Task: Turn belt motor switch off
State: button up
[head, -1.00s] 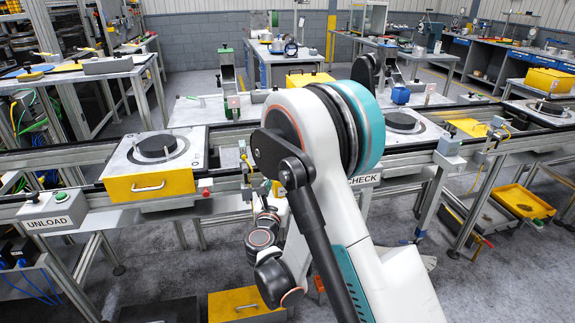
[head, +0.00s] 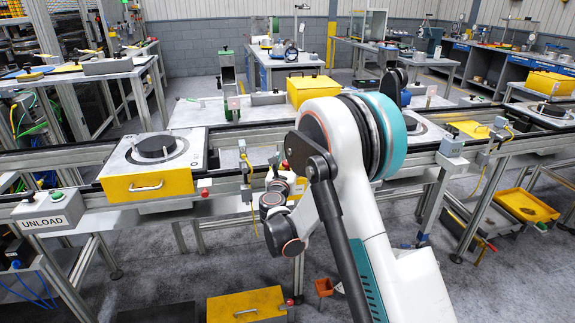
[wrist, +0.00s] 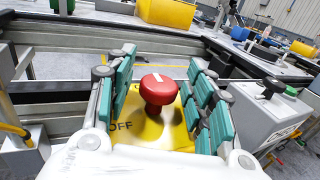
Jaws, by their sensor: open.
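The switch is a red round knob (wrist: 158,90) with a white line on its top. It stands on a yellow plate (wrist: 150,131) with the word OFF visible at the left, in the middle of the wrist view. My gripper (wrist: 162,62) is open, with teal-padded fingers to the left and right of the knob. Gaps show between the pads and the knob, and I see no clear contact. In the head view my own arm covers most of this area, and the gripper cannot be made out clearly there.
A grey box (wrist: 270,118) with a black and a green button stands close to the right finger. The conveyor rail (wrist: 65,103) runs behind the switch. A pallet with a yellow front (head: 150,186) sits on the belt at left, near the UNLOAD box (head: 48,212).

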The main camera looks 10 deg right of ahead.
jog(key=c, duration=1)
jog(key=shift+c, duration=0.3)
jog(key=shift+n+t+y, duration=0.3)
jog(key=shift+n+y, duration=0.1)
jog(key=shift+y, duration=0.2)
jog(key=n+y, duration=0.2)
jog(key=y, duration=0.1)
jog(key=shift+d+t, duration=0.15)
jog(key=shift+t, duration=0.15)
jog(key=n+y, duration=0.2)
jog(key=y, duration=0.2)
jog(key=n+y, duration=0.3)
jog(key=y, duration=0.1)
jog(key=shift+g, duration=0.4)
jog(key=n+g+y, duration=0.1)
jog(key=n+y, duration=0.1)
jog(key=y, duration=0.1)
jog(key=n+g+y, duration=0.2)
jog(key=y, duration=0.1)
jog(key=shift+n, duration=0.4)
jog(key=shift+n+g+y, duration=1.8)
jog(key=shift+g+y, duration=0.2)
jog(key=shift+g, duration=0.4)
